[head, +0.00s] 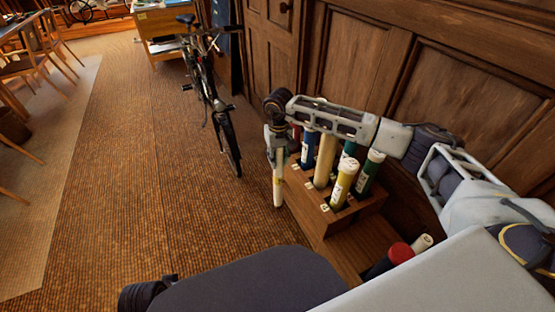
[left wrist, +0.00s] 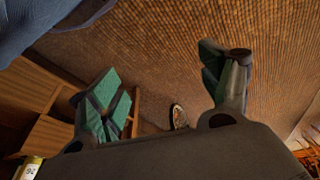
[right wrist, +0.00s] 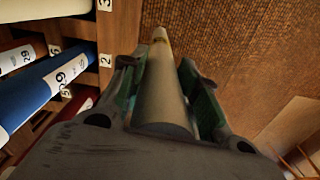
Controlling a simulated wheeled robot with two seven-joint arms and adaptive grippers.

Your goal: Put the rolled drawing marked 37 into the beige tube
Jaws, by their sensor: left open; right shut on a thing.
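My right gripper (head: 277,142) is shut on a slim, pale rolled drawing (head: 277,184), which hangs nearly upright just left of the rack. The drawing also shows between the fingers in the right wrist view (right wrist: 162,85); I cannot read a number on it. The beige tube (head: 325,161) stands upright in the wooden rack, to the right of the drawing and apart from it. My right arm hides its upper end. My left gripper (left wrist: 166,85) is open and empty in the left wrist view, with its fingers wide apart above the floor.
The rack (head: 318,222) also holds a blue tube (head: 309,147), a yellow tube (head: 341,186) and a dark green tube (head: 370,173). A red-capped tube (head: 400,252) is lower right. Wood panelling stands close behind.

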